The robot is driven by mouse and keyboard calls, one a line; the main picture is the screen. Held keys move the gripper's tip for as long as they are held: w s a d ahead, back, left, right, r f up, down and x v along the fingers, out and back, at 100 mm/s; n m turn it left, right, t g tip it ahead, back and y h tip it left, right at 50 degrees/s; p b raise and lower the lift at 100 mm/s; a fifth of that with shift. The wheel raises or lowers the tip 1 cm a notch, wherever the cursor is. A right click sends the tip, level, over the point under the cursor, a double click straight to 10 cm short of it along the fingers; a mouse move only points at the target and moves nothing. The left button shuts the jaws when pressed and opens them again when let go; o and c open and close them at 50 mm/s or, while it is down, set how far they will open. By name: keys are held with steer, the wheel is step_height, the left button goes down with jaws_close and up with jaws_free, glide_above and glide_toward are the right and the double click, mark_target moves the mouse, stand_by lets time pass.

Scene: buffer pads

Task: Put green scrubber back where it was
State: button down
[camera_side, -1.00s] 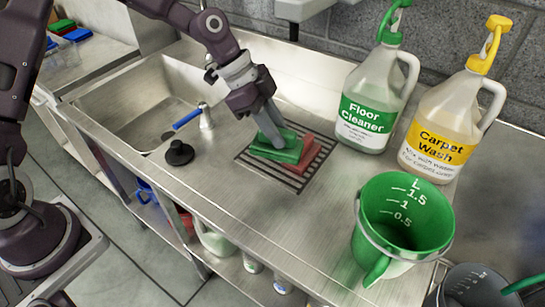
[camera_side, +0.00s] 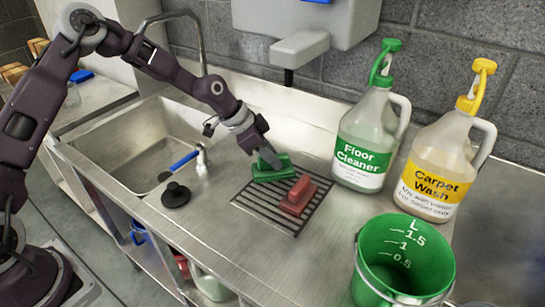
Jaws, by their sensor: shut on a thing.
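The green scrubber (camera_side: 284,170) is at the back left part of the dark slatted drain grate (camera_side: 266,212) in the steel counter. My gripper (camera_side: 269,157) reaches down to it from the upper left and is shut on it. The fingers cover part of its top. I cannot tell whether its underside touches the grate. A red scrubber (camera_side: 298,196) lies on the grate in front and to the right of the green one, with a small gap between them.
A Floor Cleaner jug (camera_side: 364,142) and a Carpet Wash jug (camera_side: 436,172) stand right of the grate. A green bucket (camera_side: 405,260) is at front right. The sink basin (camera_side: 130,150), a blue-handled brush (camera_side: 184,160) and a black plunger-like stopper (camera_side: 176,194) are left.

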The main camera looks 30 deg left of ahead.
steer(key=shift+f, duration=0.55)
steer(key=c, duration=1.3)
jaws_free()
steer(key=shift+o, duration=0.2)
steer(key=shift+r, duration=0.45)
steer(key=v, duration=1.2)
steer(key=s+r+n+y, duration=0.2)
steer(key=s+r+n, duration=0.2)
steer(key=s, duration=1.2)
steer(key=s+a+r+n+t+y, duration=0.1)
steer(key=s+r+n, duration=0.4)
steer(key=s, duration=1.2)
steer(key=shift+a+r+y, duration=0.3)
steer(key=shift+r+y, duration=0.5)
steer(key=shift+r, duration=0.2)
